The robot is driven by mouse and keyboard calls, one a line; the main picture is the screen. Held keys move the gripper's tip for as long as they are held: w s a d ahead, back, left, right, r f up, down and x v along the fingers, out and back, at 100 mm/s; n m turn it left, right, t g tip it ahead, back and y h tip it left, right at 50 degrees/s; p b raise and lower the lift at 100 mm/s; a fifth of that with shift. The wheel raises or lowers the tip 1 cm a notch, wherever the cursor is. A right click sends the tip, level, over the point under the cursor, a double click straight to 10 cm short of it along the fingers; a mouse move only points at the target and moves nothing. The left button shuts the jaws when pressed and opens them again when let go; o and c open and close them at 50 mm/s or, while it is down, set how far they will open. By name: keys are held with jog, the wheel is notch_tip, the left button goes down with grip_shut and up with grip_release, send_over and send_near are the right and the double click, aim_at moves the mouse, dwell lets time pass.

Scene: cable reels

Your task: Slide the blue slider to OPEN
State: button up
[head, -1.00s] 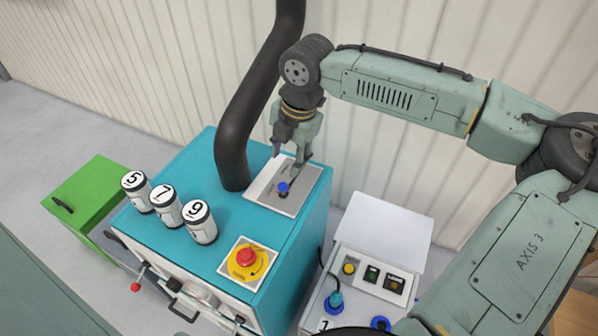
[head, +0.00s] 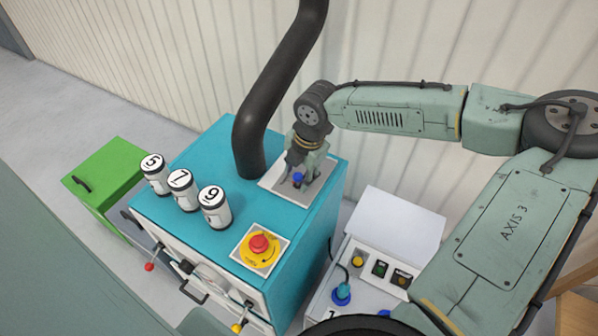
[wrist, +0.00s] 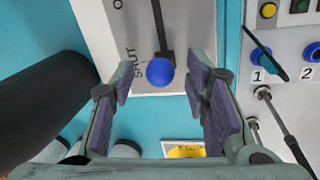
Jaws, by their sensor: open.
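The blue slider (head: 298,178) is a round knob on a pale plate (head: 272,180) on top of the teal cabinet. In the wrist view the blue slider knob (wrist: 160,71) sits at the end of a dark slot, beside the word SHUT. The slot runs away toward another label, cut off at the top edge, of which only an O shows. My gripper (head: 300,176) is low over the plate. In the wrist view my gripper (wrist: 165,95) is open, with one finger on each side of the knob and gaps between; I cannot tell exact height.
A thick black pipe (head: 262,125) rises from the cabinet top (head: 225,155) just left of my gripper. Canisters numbered 5, 7 and 9 (head: 215,209) stand at the left. A red emergency button (head: 259,244) is at the front. A lower control box (head: 400,215) stands at right.

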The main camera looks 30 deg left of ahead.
jog(key=shift+c, duration=0.4)
grip_shut()
dwell(0.4)
